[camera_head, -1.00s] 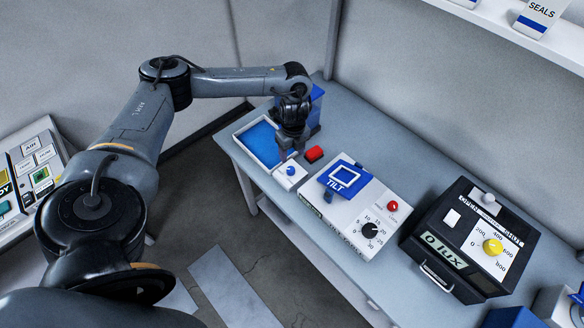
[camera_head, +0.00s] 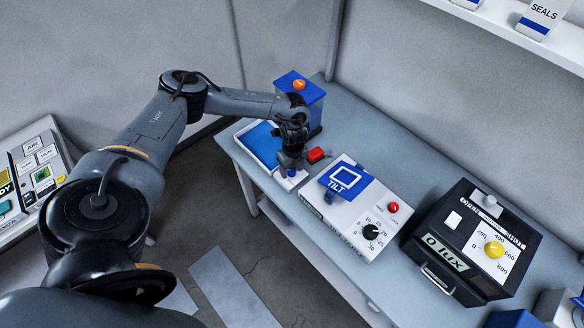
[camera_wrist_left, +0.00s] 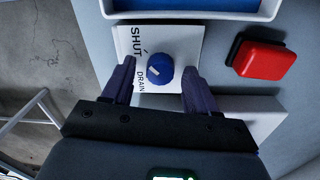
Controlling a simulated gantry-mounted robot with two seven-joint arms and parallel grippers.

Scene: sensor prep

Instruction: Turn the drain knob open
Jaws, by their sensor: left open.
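The drain knob is a round blue knob (camera_wrist_left: 160,68) with a white pointer line. It sits on a white panel (camera_wrist_left: 185,42) printed SHUT and DRAIN, in front of a blue tray (camera_head: 258,143). In the left wrist view the white line points up and left, towards the printed SHUT. My left gripper (camera_wrist_left: 160,82) is open, with one dark finger on each side of the knob, and a gap shows beside it. In the head view my left gripper (camera_head: 291,166) is over the panel and covers most of it. My right gripper is not in view.
A red block (camera_head: 317,155) lies just right of the panel. A white tilt device (camera_head: 345,212) and a black lux box (camera_head: 470,240) stand further right on the grey bench. A blue box with an orange knob (camera_head: 300,88) stands behind the gripper.

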